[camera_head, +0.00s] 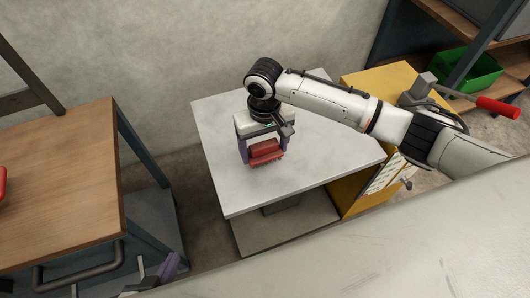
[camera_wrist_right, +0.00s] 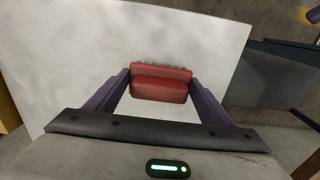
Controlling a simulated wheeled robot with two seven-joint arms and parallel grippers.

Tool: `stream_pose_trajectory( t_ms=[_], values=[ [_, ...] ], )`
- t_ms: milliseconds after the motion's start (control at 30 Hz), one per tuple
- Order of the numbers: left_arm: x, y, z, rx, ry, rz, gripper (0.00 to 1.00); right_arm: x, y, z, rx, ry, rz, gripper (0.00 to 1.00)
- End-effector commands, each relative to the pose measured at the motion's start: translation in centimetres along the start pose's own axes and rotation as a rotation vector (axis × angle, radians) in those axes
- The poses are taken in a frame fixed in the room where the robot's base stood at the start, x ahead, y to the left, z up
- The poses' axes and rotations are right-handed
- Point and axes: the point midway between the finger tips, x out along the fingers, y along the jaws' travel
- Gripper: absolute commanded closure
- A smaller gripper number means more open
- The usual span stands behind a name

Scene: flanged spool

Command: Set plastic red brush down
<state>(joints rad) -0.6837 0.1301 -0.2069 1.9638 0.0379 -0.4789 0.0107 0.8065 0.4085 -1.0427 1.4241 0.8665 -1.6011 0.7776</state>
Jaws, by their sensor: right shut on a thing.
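The red plastic brush (camera_head: 265,150) is between the purple fingers of my right gripper (camera_head: 262,158), over the white table top. The right gripper is shut on it and points down. In the right wrist view the brush (camera_wrist_right: 161,84) spans the space between the two fingers (camera_wrist_right: 158,95), with a bristle edge along its far side. I cannot tell whether the brush touches the table top. My left gripper (camera_head: 150,280) shows only partly at the bottom left edge, with a purple finger visible. Its opening is not clear.
The white table (camera_head: 320,150) is bare around the brush. A wooden-topped bench (camera_head: 60,180) with a metal handle stands at the left, a red object on its edge. A yellow cabinet (camera_head: 380,78) stands behind right. A green bin (camera_head: 468,72) sits on a shelf.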

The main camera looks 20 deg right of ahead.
Motion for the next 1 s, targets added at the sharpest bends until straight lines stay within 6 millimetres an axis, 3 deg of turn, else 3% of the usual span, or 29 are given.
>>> stream_pose_trajectory(
  t_ms=[133, 500, 533, 633, 1000],
  values=[
    [0.3, 0.0, 0.1, 0.001, 0.003, 0.000, 1.00, 2.3, 0.0, 0.0, 0.001, -0.001, 0.001, 0.50],
    [0.1, 0.1, 0.1, 0.000, 0.001, 0.001, 1.00, 2.7, 0.0, 0.0, 0.001, 0.000, 0.000, 0.50],
    [0.1, 0.1, 0.1, 0.000, 0.001, 0.001, 1.00, 2.8, 0.0, 0.0, 0.001, 0.001, 0.000, 0.22],
    [0.1, 0.1, 0.2, 0.000, 0.000, 0.001, 1.00, 2.8, 0.0, 0.0, 0.000, 0.001, 0.000, 0.07],
    [0.2, 0.1, 0.5, -0.001, -0.006, 0.001, 1.00, 2.2, 0.0, 0.0, 0.000, 0.001, 0.000, 0.07]
  ],
)
